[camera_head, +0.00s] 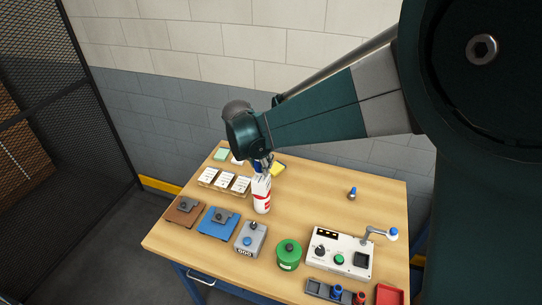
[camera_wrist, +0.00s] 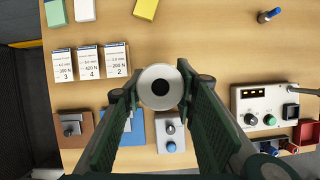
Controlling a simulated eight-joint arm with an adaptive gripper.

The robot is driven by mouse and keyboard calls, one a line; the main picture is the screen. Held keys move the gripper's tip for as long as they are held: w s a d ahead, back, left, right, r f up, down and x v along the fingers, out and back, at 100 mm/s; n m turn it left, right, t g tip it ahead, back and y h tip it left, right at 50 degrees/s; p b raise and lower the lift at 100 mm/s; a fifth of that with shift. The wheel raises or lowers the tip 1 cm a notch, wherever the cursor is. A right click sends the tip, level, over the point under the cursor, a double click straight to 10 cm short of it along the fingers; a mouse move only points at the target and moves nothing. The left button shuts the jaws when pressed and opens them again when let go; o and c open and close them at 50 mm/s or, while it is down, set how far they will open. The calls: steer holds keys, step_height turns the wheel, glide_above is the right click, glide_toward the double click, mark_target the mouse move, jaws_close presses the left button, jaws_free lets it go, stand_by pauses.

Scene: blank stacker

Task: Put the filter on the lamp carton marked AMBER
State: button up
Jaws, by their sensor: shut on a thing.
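My gripper (camera_head: 263,166) is over the middle of the table. It is shut on a white and red bottle-like thing (camera_head: 262,204), which appears upright; whether its base touches the table is hard to tell. In the wrist view, a pale round top with a dark centre (camera_wrist: 160,72) sits between the fingers of my gripper (camera_wrist: 160,92). I cannot make out a filter or the word AMBER. Three white labelled cartons (camera_wrist: 62,68) stand in a row to the left, with large numerals 3, 4 and 2.
Brown (camera_head: 184,211) and blue (camera_head: 218,223) fixtures, a grey box (camera_head: 250,239), a green can (camera_head: 288,256) and a control box (camera_head: 339,250) line the front. Yellow (camera_head: 278,169) and green (camera_head: 221,154) pieces lie at the back. The right-back table (camera_head: 320,185) is mostly clear.

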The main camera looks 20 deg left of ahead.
mark_target(260, 170)
steer(key=shift+f, duration=1.4)
steer(key=shift+f, duration=0.15)
steer(key=o, duration=0.9)
steer(key=shift+r, duration=0.25)
steer(key=shift+v, duration=5.95)
